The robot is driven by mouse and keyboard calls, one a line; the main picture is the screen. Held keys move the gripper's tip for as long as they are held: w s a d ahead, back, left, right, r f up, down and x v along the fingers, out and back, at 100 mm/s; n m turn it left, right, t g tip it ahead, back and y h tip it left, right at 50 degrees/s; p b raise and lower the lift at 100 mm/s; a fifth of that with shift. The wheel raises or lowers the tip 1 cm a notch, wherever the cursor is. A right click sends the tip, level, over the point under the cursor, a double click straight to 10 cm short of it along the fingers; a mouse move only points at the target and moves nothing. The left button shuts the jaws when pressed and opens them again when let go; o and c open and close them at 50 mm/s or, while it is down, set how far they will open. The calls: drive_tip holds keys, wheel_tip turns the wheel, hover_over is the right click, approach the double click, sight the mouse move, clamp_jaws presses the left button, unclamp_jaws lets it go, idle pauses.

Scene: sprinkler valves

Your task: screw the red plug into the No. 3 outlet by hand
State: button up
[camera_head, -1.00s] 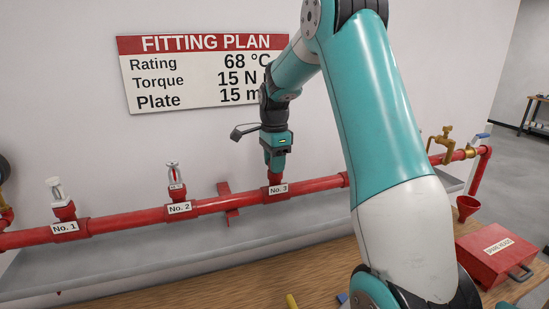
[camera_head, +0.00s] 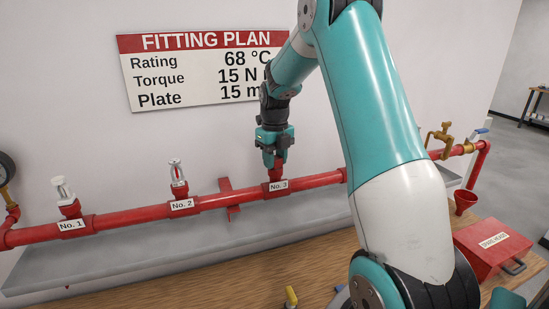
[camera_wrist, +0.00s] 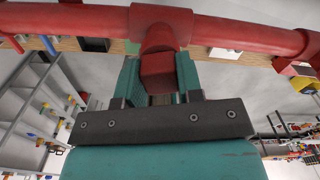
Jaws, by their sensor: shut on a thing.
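The No. 3 outlet (camera_head: 276,177) is a red upright tee on the red pipe, with a white label below its mouth. My gripper (camera_head: 275,158) points down over it, with its teal fingers close above the outlet. In the wrist view, my gripper (camera_wrist: 158,82) is shut on the red plug (camera_wrist: 157,72), a squared red block between the fingers. The plug lines up with the outlet neck (camera_wrist: 158,38) and appears to meet it. How deep its thread sits is hidden.
Sprinkler heads stand on the No. 1 outlet (camera_head: 63,191) and the No. 2 outlet (camera_head: 178,175). A fitting plan sign (camera_head: 200,72) hangs behind. A red box (camera_head: 490,249), a red cup (camera_head: 465,201) and a brass valve (camera_head: 439,138) are at the right.

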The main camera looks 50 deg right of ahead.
drive_tip(key=o, duration=1)
drive_tip(key=shift+w+r, duration=0.2)
drive_tip(key=shift+o, duration=0.5)
drive_tip(key=shift+s+f, duration=0.1)
drive_tip(key=shift+f, duration=0.05)
wheel_tip(320, 180, up, 18)
drive_tip(key=b, duration=0.4)
drive_tip(key=shift+f+b, duration=0.25)
drive_tip(key=shift+b, duration=0.1)
